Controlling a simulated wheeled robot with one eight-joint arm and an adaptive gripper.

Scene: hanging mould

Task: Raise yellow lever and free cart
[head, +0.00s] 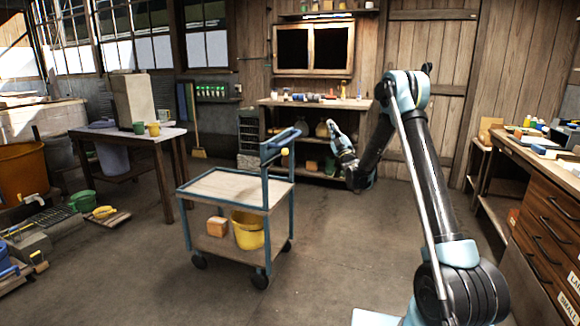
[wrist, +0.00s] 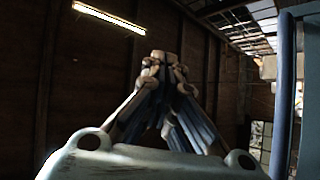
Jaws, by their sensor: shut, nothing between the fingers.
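The cart (head: 222,187) has a blue frame, a pale top shelf and dark wheels, and stands on the floor in the middle of the head view. A small yellow knob (head: 285,152) shows by its blue handle post; it looks like the end of the yellow lever, but the rest is too small to make out. My gripper (head: 331,124) is raised to the right of the handle, apart from the knob. In the wrist view my gripper (wrist: 165,58) is shut and empty. A blue upright bar (wrist: 282,95) stands at that view's right edge; the lever cannot be made out there.
The cart's lower shelf carries a yellow bucket (head: 248,231) and an orange block (head: 217,226). A wooden table (head: 157,141) stands left, a workbench (head: 315,103) behind, and a drawer bench (head: 545,215) right. Floor around the cart is mostly clear.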

